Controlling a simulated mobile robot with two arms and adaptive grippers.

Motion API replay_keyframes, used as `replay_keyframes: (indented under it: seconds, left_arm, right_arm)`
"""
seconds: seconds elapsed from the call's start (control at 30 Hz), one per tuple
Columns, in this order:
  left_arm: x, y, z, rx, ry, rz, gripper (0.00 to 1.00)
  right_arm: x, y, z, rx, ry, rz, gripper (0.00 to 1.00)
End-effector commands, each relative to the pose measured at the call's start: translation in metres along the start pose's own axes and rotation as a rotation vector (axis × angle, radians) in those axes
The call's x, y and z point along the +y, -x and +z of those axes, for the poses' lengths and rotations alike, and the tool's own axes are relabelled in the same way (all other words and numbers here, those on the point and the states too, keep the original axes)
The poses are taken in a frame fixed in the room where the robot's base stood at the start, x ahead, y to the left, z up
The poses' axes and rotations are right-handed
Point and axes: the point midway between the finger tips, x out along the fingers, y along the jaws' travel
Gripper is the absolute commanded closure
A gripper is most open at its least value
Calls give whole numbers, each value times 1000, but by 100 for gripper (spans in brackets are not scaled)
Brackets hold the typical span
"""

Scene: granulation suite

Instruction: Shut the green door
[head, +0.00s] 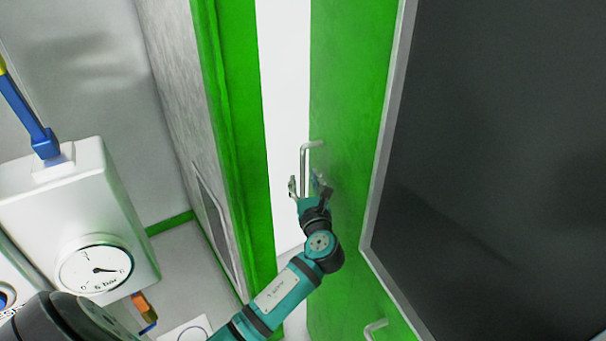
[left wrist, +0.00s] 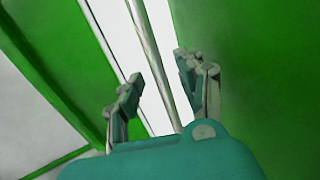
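The green door (head: 345,100) has a large dark window (head: 490,160) and stands ajar. A bright white gap shows between its edge and the green frame (head: 235,120). A pale bar handle (head: 304,160) stands out from the door near that edge. My left gripper (head: 307,184) is open at the lower part of this handle. In the left wrist view the handle (left wrist: 146,35) runs between the two spread fingers (left wrist: 160,70), and I cannot tell whether either finger touches it. My right gripper is not in view.
A second pale handle (head: 375,327) sits lower on the door. To the left, a white box with a pressure gauge (head: 96,270) and a blue lever (head: 28,118) stand by a grey wall (head: 165,90). Light floor shows beneath.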

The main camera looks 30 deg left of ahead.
Motion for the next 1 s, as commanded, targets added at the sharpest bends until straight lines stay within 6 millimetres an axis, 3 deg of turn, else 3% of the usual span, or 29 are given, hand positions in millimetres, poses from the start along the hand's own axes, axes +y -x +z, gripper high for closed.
replay_keyframes:
  seconds: [0.2,0.53,0.83,1.0]
  left_arm:
    - [0,-22,0,0,0,0,62]
    - [0,-25,0,0,0,-1,62]
    - [0,-24,0,0,0,-1,100]
    - [0,-24,0,1,0,-1,100]
  right_arm:
    - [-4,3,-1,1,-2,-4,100]
    - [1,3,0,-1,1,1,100]
    - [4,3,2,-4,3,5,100]
    - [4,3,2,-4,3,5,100]
